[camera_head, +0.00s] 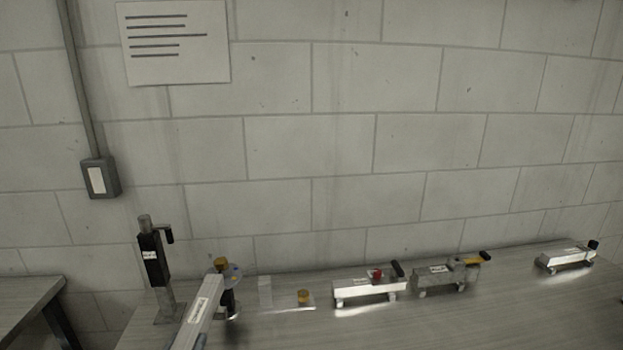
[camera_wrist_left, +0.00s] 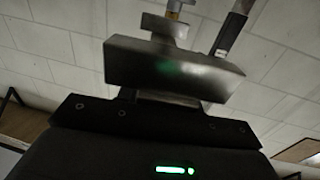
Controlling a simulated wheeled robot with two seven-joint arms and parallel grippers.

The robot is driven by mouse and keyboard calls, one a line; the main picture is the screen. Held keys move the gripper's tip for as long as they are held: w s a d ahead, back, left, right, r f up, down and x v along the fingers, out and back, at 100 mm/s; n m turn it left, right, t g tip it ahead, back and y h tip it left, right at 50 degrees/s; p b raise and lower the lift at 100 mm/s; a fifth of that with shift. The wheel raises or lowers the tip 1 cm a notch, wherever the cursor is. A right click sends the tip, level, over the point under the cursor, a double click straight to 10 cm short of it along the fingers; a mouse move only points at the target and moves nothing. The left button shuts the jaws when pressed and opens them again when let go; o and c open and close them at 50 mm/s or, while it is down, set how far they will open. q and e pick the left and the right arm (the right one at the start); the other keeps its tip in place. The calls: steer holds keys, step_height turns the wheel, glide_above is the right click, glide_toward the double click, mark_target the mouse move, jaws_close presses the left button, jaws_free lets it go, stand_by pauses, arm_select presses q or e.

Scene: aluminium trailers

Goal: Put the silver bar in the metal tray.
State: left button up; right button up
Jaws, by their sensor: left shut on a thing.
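My left gripper (camera_wrist_left: 165,98) is shut on a silver bar (camera_wrist_left: 170,68) in the left wrist view. The bar is a plain, shiny block lying across the gripper, in front of its black body. I cannot make out with certainty which thing is the metal tray. My right gripper is not in view.
A black upright device (camera_head: 152,260) stands at the table's left. Silver labelled units with dark handles stand to the right: one with a red part (camera_head: 368,289), a greyer one (camera_head: 440,277) and one at the far right (camera_head: 565,258). A brick wall (camera_head: 310,150) is behind.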

arm_select(q)
steer(key=shift+w+d+r, duration=0.1)
steer(key=shift+d+r, duration=0.2)
steer(key=shift+d, duration=0.1)
